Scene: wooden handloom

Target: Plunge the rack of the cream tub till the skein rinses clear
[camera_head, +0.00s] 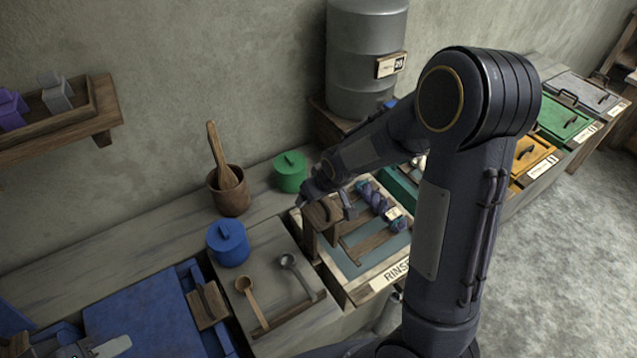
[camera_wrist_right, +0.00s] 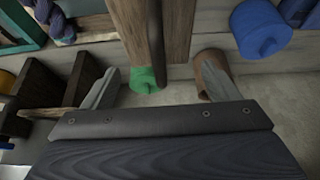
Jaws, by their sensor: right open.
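The cream tub (camera_head: 345,292), marked RINSE, stands at centre right with grey-teal water inside. Its wooden rack (camera_head: 365,246) is in the tub, and a purple and teal twisted skein (camera_head: 376,199) hangs at its far side, partly hidden by my right arm. My right gripper (camera_head: 333,207) is at the rack's wooden top piece. In the right wrist view its fingers (camera_wrist_right: 156,84) are apart, with wooden parts (camera_wrist_right: 180,30) beyond and between them; contact cannot be told. A grey fingertip of my left gripper (camera_head: 110,346) shows at the bottom left, mostly cut off.
A green lidded pot (camera_head: 290,172), a blue lidded pot (camera_head: 228,244) and a wooden mortar (camera_head: 229,195) stand left of the tub. Two spoons (camera_head: 250,300) lie on a board. A metal tank (camera_head: 366,55) stands behind.

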